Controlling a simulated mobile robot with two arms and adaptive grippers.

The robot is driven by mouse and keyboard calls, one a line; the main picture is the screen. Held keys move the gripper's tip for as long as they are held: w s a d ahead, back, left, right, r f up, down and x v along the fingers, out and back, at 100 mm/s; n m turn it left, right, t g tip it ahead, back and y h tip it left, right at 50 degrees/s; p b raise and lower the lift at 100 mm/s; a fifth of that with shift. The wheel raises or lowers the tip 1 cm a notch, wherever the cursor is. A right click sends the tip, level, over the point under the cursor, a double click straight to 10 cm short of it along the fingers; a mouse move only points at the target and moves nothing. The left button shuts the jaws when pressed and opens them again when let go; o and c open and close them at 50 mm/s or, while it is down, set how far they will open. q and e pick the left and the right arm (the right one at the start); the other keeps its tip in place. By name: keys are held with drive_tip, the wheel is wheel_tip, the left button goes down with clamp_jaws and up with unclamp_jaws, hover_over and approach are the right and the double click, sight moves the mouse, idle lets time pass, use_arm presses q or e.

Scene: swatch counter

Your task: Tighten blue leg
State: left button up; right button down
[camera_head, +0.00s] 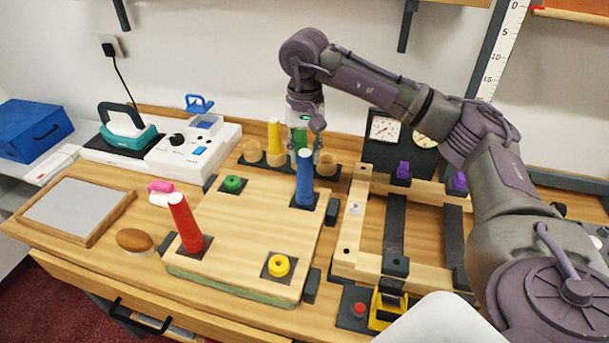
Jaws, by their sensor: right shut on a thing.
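The blue leg (304,181) stands upright at the back right corner of a wooden board (240,215), on a dark square plate. My right gripper (306,158) reaches down from above and is shut on the top of the blue leg. The red leg (184,219) stands at the board's left side and tilts a little to the left. A green ring (232,183) and a yellow ring (278,265) lie on dark plates at the other two corners. The yellow leg (274,137) and a green leg (299,137) stand in a rack behind. My left gripper is out of view.
A wooden frame with dark bars (395,225) stands right of the board, under my right arm. Dark clamps (332,211) edge the board.

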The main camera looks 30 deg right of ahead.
drive_tip(key=m, duration=0.2)
drive_tip(key=shift+m, duration=0.4)
drive_tip(key=c, duration=0.7)
unclamp_jaws()
drive_tip(key=o, duration=0.3)
drive_tip(key=shift+r+p, duration=2.25)
drive_tip(key=shift+r, duration=0.8)
drive_tip(key=shift+f, duration=0.1)
